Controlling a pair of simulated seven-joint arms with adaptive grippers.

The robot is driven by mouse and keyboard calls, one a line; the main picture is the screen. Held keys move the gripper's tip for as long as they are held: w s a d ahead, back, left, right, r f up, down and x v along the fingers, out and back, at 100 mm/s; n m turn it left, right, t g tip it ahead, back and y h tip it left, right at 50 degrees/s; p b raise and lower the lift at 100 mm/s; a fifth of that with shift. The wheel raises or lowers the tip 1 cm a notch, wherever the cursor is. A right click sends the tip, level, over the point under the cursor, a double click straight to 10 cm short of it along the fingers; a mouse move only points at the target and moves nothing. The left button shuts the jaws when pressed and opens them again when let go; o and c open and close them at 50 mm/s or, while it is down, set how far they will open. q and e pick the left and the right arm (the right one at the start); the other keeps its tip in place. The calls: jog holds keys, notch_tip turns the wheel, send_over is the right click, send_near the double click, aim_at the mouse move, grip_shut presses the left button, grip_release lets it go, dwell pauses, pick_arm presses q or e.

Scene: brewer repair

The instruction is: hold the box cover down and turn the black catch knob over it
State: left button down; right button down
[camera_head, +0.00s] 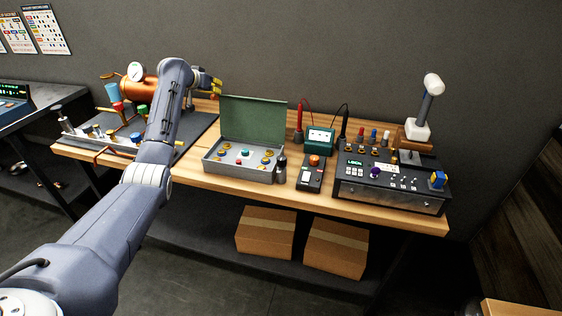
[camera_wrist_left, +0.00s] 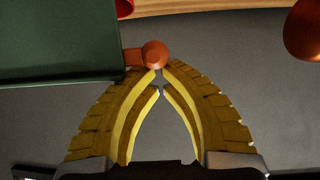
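In the head view the grey box (camera_head: 240,172) stands on the bench with its green cover (camera_head: 253,122) raised upright at its back edge. My left gripper (camera_head: 219,86) is at the cover's upper left corner. In the left wrist view the cover (camera_wrist_left: 58,42) fills the upper left, and an orange-brown knob on a short stem (camera_wrist_left: 154,52) projects from its edge. My left gripper's yellow fingertips (camera_wrist_left: 159,76) are nearly together just below that knob; contact is unclear. A small black upright part (camera_head: 281,163), perhaps the catch knob, stands at the box's right side. My right gripper is not in view.
A copper boiler assembly (camera_head: 139,88) stands left of the box. Right of it are a black handheld device (camera_head: 310,174), a teal meter (camera_head: 320,138) with red and black probes, and a black control unit (camera_head: 390,184). Two cartons (camera_head: 265,232) lie below the bench.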

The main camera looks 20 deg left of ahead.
aim_at(212, 98)
pick_arm(q)
jog(key=shift+f, duration=0.25)
jog(key=s, duration=0.6)
jog(key=shift+d, duration=0.15)
jog(key=shift+r, duration=2.5)
